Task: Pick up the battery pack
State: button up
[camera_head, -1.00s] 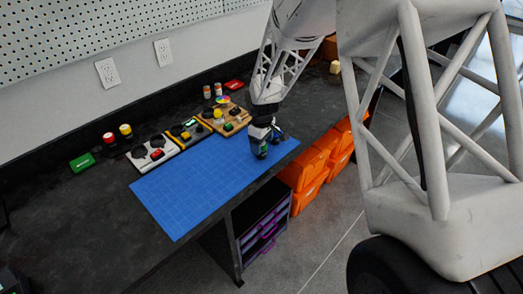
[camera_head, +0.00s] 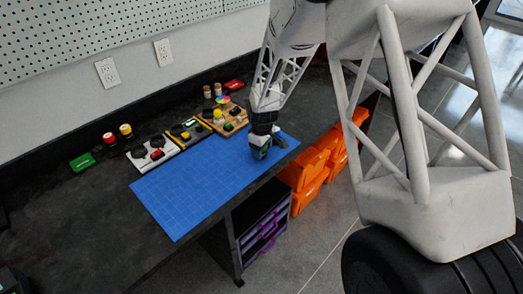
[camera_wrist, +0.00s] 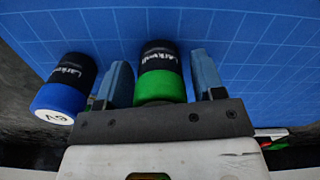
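A cylindrical pack with a black labelled body and a green end (camera_wrist: 162,75) lies between the fingers of my gripper (camera_wrist: 162,82) in the wrist view. The fingers stand on either side of it, with a narrow strip of blue showing at each side. A similar black pack with a blue body and a white marked end (camera_wrist: 66,85) lies just left of the left finger, outside the grip. Which of them is the task's battery pack I cannot tell. In the head view my gripper (camera_head: 264,146) is low over the right end of the blue mat (camera_head: 195,187).
A wooden board with coloured parts (camera_head: 223,118) and a white control board (camera_head: 152,153) stand behind the mat. A green box (camera_head: 82,162) and red and yellow buttons are at the left. Orange bins (camera_head: 308,168) stand beyond the bench edge.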

jog(key=c, duration=0.8)
jog(key=shift+r, duration=0.15)
jog(key=shift+r, duration=0.9)
jog(key=shift+s+d+r, duration=0.1)
jog(key=shift+s+r, duration=0.3)
jog(key=shift+r, duration=0.4)
jog(key=s+d+r, duration=0.1)
jog(key=s+d, duration=0.2)
jog(key=s, duration=1.1)
jog(key=shift+s+d+r, duration=0.15)
jog(key=shift+s+d, duration=0.05)
jog(key=shift+s, duration=0.2)
jog(key=shift+w, duration=0.1)
jog(key=w+a+r, duration=0.1)
jog(key=w+a, duration=0.8)
jog(key=w, duration=0.4)
jog(key=w+a+r, duration=0.2)
jog(key=w+a, duration=0.6)
jog(key=w, duration=0.5)
jog(key=w+a+r, duration=0.1)
jog(key=w+a, duration=0.8)
jog(key=w, duration=0.5)
jog(key=shift+a+r, duration=0.2)
jog(key=shift+a, duration=0.15)
